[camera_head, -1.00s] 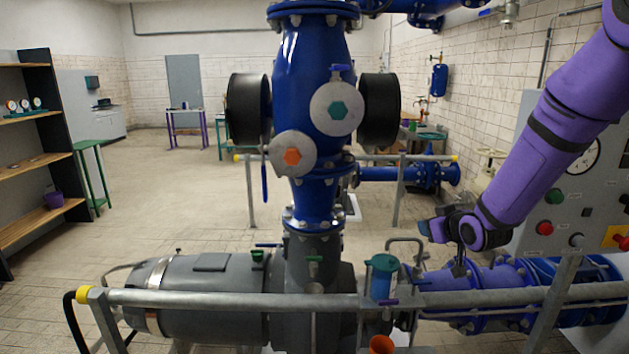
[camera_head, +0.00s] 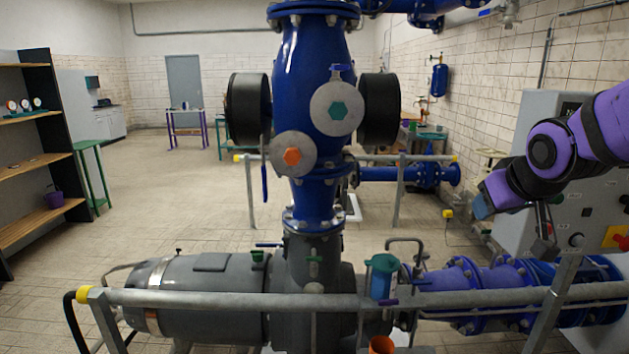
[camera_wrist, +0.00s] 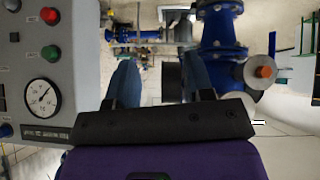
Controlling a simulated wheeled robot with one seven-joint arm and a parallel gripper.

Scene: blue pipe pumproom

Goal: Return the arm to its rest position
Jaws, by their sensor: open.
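My purple arm comes in from the right edge in the head view, bent in front of the grey control panel. My gripper (camera_head: 510,222) is at the arm's end, above the blue pipe on the right, and looks empty. In the wrist view my gripper (camera_wrist: 162,90) shows two blue-grey fingers standing well apart with nothing between them. The control panel (camera_wrist: 38,105) is at the left of the wrist view, with a gauge (camera_wrist: 42,98), a green button and a red button.
A grey railing (camera_head: 230,299) crosses the front. The blue pump column (camera_head: 318,90) stands in the middle, and a blue pipe (camera_head: 460,285) runs right below my gripper. Shelves (camera_head: 40,160) stand at the far left. The floor (camera_head: 170,190) left of the column is clear.

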